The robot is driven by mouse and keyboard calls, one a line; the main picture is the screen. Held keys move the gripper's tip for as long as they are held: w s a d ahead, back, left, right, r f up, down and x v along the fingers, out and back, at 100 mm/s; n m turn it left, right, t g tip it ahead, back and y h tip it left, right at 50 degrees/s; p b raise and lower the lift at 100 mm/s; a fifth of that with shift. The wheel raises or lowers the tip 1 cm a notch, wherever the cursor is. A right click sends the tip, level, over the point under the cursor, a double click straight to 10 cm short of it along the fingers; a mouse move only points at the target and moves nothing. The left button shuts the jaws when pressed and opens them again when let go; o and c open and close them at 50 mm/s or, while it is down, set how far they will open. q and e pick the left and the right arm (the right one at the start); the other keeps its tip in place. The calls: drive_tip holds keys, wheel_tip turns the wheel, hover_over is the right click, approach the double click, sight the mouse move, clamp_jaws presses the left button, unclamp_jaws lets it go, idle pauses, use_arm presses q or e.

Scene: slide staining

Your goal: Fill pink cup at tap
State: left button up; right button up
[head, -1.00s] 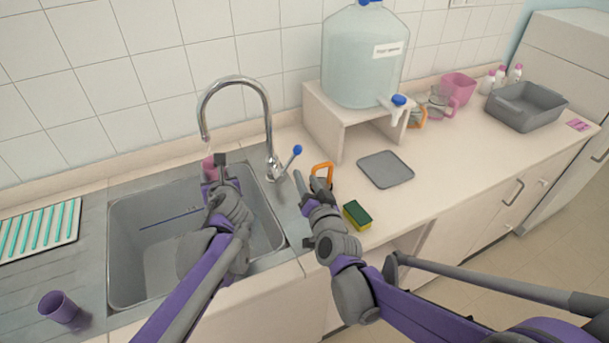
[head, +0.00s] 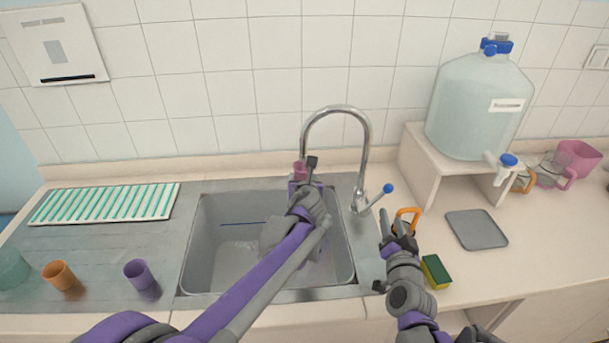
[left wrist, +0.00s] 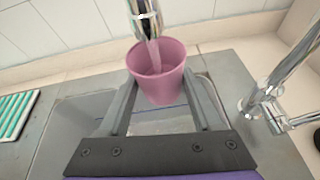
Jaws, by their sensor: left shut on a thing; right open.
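The pink cup (left wrist: 160,75) is upright between my left gripper's fingers, over the sink (head: 205,240). My left gripper (left wrist: 165,100) is shut on it; in the head view the gripper (head: 303,180) hides much of the pink cup (head: 299,168). The tap (head: 335,110) arches over it, and in the left wrist view the tap's spout (left wrist: 145,20) is right above the cup's mouth. A thin, clear stream seems to run from the spout into the cup. The blue-knobbed tap lever (head: 387,189) leans right. My right gripper (head: 393,228) is open just below the lever.
An orange-handled object (head: 408,216) is beside my right gripper, with a green-yellow sponge (head: 435,272) nearby. A grey tray (head: 476,230) and a water jug (head: 478,110) on a stand are to the right. Purple (head: 140,275) and orange (head: 60,275) cups stand left of the sink.

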use_arm(q)
drive_tip(key=s, duration=0.4)
drive_tip(key=s+d, duration=0.1)
drive_tip(key=s, duration=0.2)
drive_tip(key=shift+w+a, duration=0.1)
drive_tip(key=shift+w, duration=0.05)
